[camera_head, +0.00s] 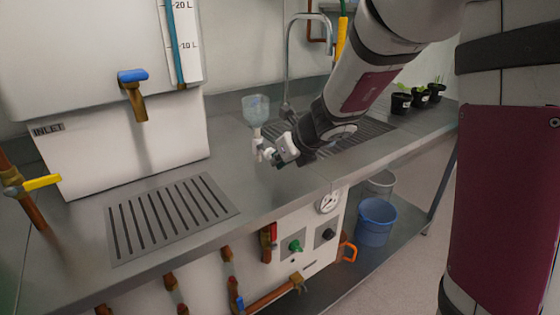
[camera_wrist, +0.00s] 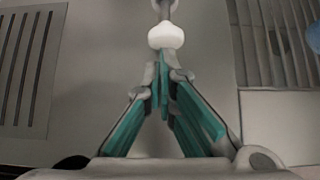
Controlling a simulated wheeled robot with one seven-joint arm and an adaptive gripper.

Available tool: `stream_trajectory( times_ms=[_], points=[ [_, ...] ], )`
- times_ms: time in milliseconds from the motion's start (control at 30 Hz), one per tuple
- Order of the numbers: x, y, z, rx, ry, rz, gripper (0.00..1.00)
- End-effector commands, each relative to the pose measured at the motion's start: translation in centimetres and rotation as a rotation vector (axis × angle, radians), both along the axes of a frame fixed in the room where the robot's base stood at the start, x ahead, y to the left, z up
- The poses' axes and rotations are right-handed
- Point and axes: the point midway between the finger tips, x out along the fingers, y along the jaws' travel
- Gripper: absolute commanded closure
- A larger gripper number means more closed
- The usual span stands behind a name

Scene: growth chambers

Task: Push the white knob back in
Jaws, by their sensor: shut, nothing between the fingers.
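The white knob (camera_wrist: 166,36) is a rounded piece at the top middle of the wrist view, on a thin grey stem that runs out of the top edge. In the head view a small white fitting (camera_head: 258,143) stands under a pale blue translucent cup (camera_head: 256,110); the knob (camera_head: 268,153) seems to be on its side facing my gripper. My gripper (camera_wrist: 162,62), with teal finger pads, is shut and empty, its tips just short of or against the knob; I cannot tell if they touch. It also shows in the head view (camera_head: 278,157), low above the counter.
A white tank with a blue-handled tap (camera_head: 133,78) stands at the left. A slotted drain plate (camera_head: 170,217) lies in the counter before it. A tall curved faucet (camera_head: 289,60) rises behind my arm. Black plant pots (camera_head: 401,104) stand at the far right. The counter left of the fitting is clear.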

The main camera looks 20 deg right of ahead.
Motion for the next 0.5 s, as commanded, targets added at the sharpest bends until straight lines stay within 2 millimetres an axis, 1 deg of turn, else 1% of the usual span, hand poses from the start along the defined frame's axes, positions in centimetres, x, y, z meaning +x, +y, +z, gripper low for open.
stream_trajectory(
  times_ms=[233,433,500],
  points=[
    [0.2,0.0,0.0,0.0,0.0,0.0,1.0],
    [2.0,0.6,0.1,-0.001,0.0,-0.001,1.0],
    [2.3,0.7,0.0,0.0,0.001,-0.001,1.0]
  ],
)
